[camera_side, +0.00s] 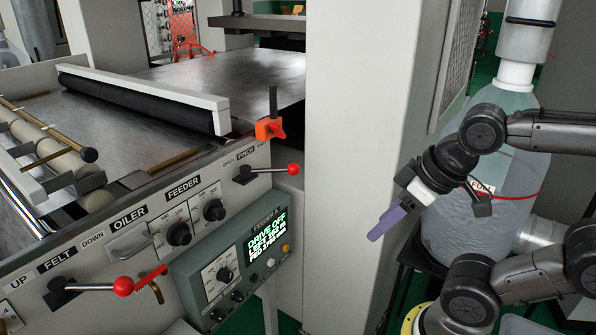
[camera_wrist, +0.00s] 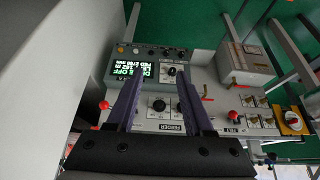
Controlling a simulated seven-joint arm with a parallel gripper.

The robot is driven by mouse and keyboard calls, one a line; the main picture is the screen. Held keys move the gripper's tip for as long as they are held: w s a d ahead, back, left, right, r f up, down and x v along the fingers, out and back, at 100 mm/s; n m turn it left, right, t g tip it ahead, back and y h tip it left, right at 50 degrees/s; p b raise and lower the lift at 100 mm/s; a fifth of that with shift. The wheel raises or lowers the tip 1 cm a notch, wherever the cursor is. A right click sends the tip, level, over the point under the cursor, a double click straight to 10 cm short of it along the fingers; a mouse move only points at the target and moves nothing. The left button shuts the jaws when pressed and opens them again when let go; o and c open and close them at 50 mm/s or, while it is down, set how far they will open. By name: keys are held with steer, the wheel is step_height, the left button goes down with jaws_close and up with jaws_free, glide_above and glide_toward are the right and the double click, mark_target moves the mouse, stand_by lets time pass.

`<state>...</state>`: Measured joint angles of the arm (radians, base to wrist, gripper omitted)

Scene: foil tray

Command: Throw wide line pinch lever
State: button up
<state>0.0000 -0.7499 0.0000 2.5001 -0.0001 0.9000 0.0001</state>
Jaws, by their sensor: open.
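The pinch lever (camera_side: 268,172) has a dark base and a red ball knob. It sits at the right end of the grey panel in the side view, beside the OPEN and PINCH labels, with its arm pointing right. In the wrist view its red knob (camera_wrist: 103,105) shows left of my fingers.
A white column (camera_side: 350,130) stands between the panel and my arm in the side view. The feeder display box (camera_side: 235,265) juts out below the lever. An orange clamp (camera_side: 270,128) sits above it. A red-knobbed felt lever (camera_side: 95,287) is at lower left. A clear bottle (camera_side: 500,190) stands behind my arm.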

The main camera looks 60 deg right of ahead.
mark_target(271, 170)
steer(key=shift+o, duration=1.2)
steer(key=shift+w, duration=0.1)
steer(key=w+r+m+t, duration=0.1)
steer(key=w+r+t, duration=0.1)
steer(key=w, duration=0.3)
steer(key=w+d+r+m+t, duration=0.1)
steer(key=w+r+t, duration=0.2)
steer(key=w+r, duration=0.1)
steer(key=w+r+m+t, duration=0.2)
steer(key=w+r+t, duration=0.1)
steer(key=w, duration=0.2)
steer(key=shift+w+d+r+h, duration=0.25)
steer(key=shift+w+r+h, duration=0.05)
steer(key=shift+r+h, duration=0.1)
steer(key=w+d+r+m+t, duration=0.15)
steer(key=w+t, duration=0.25)
steer(key=w, duration=0.4)
steer(key=s+d+f+m+h, duration=0.1)
steer(key=d+f+m, duration=0.3)
steer(key=d+f, duration=0.45)
steer(key=d+f+m+h, duration=0.2)
steer(key=d+f+m, duration=0.25)
steer(key=f, duration=0.75)
steer(key=shift+n, duration=0.3)
steer(key=x, duration=1.3)
steer(key=shift+w+d, duration=0.2)
steer(key=shift+w, duration=0.1)
jaws_close()
